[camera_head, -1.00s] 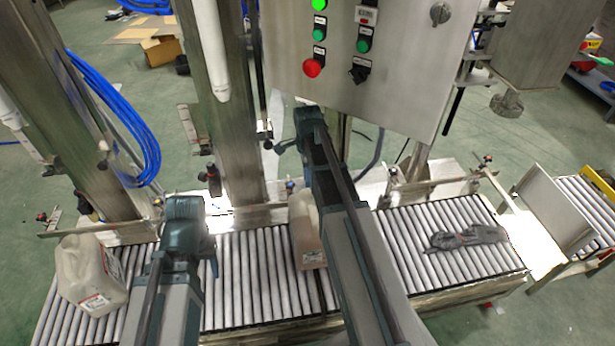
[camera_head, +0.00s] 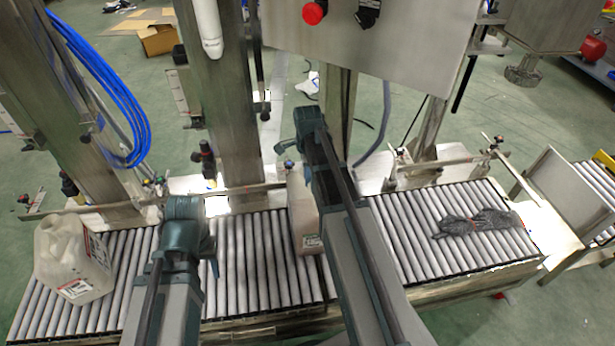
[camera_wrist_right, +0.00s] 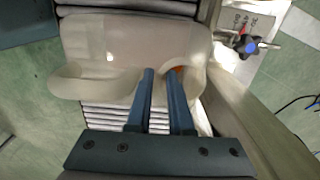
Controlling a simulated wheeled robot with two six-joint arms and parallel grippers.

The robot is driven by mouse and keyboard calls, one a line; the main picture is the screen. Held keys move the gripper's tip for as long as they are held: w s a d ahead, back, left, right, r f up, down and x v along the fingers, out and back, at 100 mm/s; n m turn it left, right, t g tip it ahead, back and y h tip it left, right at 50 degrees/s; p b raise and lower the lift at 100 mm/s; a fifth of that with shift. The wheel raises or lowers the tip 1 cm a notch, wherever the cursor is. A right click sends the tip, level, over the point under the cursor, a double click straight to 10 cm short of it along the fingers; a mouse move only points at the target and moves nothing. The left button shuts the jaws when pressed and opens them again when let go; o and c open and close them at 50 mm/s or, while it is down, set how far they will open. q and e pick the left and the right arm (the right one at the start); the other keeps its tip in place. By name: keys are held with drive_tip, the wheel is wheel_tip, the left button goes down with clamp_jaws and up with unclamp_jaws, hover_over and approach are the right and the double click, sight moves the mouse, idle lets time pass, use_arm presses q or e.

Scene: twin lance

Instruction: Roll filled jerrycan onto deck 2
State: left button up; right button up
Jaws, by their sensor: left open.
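One whitish translucent jerrycan (camera_head: 75,262) stands at the left end of the roller conveyor. A second jerrycan (camera_head: 304,222) stands mid-conveyor in the head view, partly hidden by my right arm. In the right wrist view a jerrycan (camera_wrist_right: 130,38) with a looped handle and an orange spot lies across the top. My right gripper (camera_wrist_right: 160,75) has its two fingers a little apart over it. Whether they grip the handle is unclear. My left gripper (camera_head: 187,210) is open above the rollers, between the two jerrycans. Fill levels and a marked deck 2 cannot be told.
The roller conveyor (camera_head: 240,260) has free rollers on both sides of the middle jerrycan. Dark grey gloves (camera_head: 478,222) lie on its right part. Steel columns (camera_head: 225,130), a guide rail and a control panel (camera_head: 400,40) stand behind. Another roller section (camera_head: 595,185) is at far right.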

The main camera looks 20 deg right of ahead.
clamp_jaws()
drive_tip(key=shift+s, duration=0.1)
idle(1.3)
